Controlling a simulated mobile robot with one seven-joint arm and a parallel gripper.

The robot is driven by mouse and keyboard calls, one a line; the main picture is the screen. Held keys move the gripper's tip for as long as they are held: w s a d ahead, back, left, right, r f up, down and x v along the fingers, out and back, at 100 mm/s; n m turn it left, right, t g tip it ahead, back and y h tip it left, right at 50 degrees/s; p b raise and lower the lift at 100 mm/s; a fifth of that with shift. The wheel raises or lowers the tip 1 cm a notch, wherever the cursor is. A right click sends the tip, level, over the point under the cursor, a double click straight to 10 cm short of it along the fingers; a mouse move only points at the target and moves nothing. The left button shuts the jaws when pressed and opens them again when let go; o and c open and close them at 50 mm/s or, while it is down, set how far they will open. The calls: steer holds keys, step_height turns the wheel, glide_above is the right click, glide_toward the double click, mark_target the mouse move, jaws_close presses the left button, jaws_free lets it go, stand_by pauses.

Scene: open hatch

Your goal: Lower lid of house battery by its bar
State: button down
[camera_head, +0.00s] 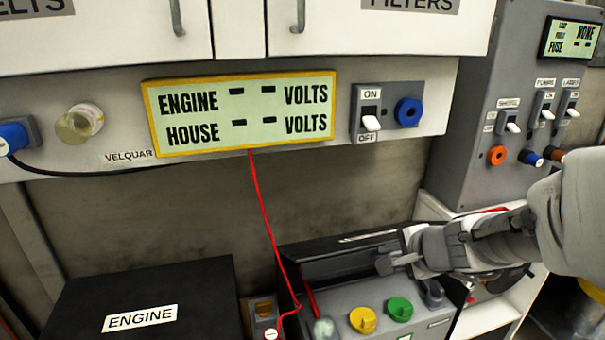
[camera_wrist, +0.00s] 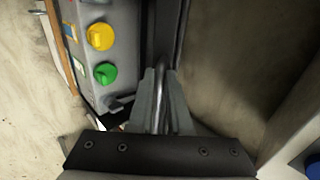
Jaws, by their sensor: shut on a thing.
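The house battery (camera_head: 375,300) is a grey box at the bottom centre of the head view, with yellow and green caps on top. Its dark lid (camera_head: 325,262) stands raised along the back of the box. In the wrist view the battery (camera_wrist: 84,62) is at the upper left and the dark lid (camera_wrist: 161,35) runs beside it. My gripper (camera_head: 392,262) is at the lid's right part, shut on the metal bar. The wrist view shows the bar (camera_wrist: 161,108) between the two fingers of my gripper (camera_wrist: 162,95). The bar is mostly hidden in the head view.
A closed black box marked ENGINE (camera_head: 150,290) stands to the left. A red wire (camera_head: 262,205) hangs from the volts display (camera_head: 245,112) to between the boxes. A grey switch panel (camera_head: 515,100) is at the right. The wall behind the lid is bare.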

steer(key=c, duration=0.9)
jaws_free()
steer(key=shift+r, duration=0.1)
steer(key=s+r+p, duration=0.3)
steer(key=r+p, duration=0.4)
steer(key=r, duration=0.1)
steer(key=shift+s+d+r, duration=0.25)
steer(key=shift+s+d, duration=0.05)
